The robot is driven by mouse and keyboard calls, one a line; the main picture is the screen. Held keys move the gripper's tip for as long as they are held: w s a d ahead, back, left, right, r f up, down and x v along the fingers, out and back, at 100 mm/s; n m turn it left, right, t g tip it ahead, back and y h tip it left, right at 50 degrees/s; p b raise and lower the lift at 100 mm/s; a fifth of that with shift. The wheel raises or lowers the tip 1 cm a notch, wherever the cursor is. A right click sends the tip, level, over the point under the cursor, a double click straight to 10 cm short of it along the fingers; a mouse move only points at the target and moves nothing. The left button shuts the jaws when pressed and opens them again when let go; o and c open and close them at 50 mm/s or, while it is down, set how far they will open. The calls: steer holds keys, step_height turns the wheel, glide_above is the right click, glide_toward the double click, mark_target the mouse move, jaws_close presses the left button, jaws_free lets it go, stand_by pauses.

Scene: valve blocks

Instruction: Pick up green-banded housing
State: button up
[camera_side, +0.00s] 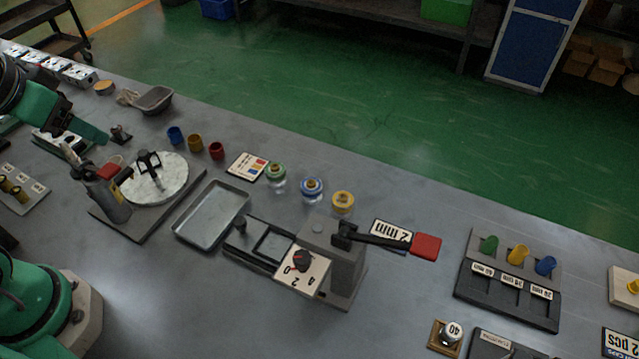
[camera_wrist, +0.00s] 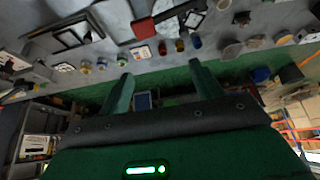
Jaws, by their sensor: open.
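The green-banded housing (camera_side: 276,171) stands upright on the grey bench in the side view, leftmost in a row with the blue-banded housing (camera_side: 312,188) and the yellow-banded housing (camera_side: 343,201). It also shows, small, in the wrist view (camera_wrist: 122,60), beyond my left finger. My gripper (camera_wrist: 163,78) is open, its two green fingers wide apart with nothing between them. In the side view my gripper (camera_side: 92,133) is at the far left, well away from the housings; one finger shows clearly there.
Blue, yellow and red cups (camera_side: 195,143) and a colour-marked card (camera_side: 246,167) lie left of the housings. A metal tray (camera_side: 209,216), a round turntable (camera_side: 160,184) and a press with a red-ended lever (camera_side: 424,246) stand nearby. Bench behind the housings is clear.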

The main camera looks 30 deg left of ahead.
steer(key=shift+w+d+r, duration=0.1)
steer(key=shift+w+d, duration=0.05)
steer(key=shift+w, duration=0.25)
steer(key=shift+w+d+r, duration=0.1)
steer(key=shift+w+d, duration=0.05)
steer(key=shift+w, duration=0.25)
steer(key=w+d+g, duration=0.2)
steer(key=w+d, duration=0.1)
steer(key=w, duration=0.3)
steer(key=n+g, duration=0.2)
steer(key=g, duration=0.1)
glide_above(276, 166)
step_height(276, 166, down, 15)
steer(key=shift+s+a+f, duration=0.1)
steer(key=shift+a+f, duration=0.05)
steer(key=shift+d+f+g, duration=0.25)
steer(key=shift+f+g, duration=0.05)
steer(key=shift+f, duration=1.4)
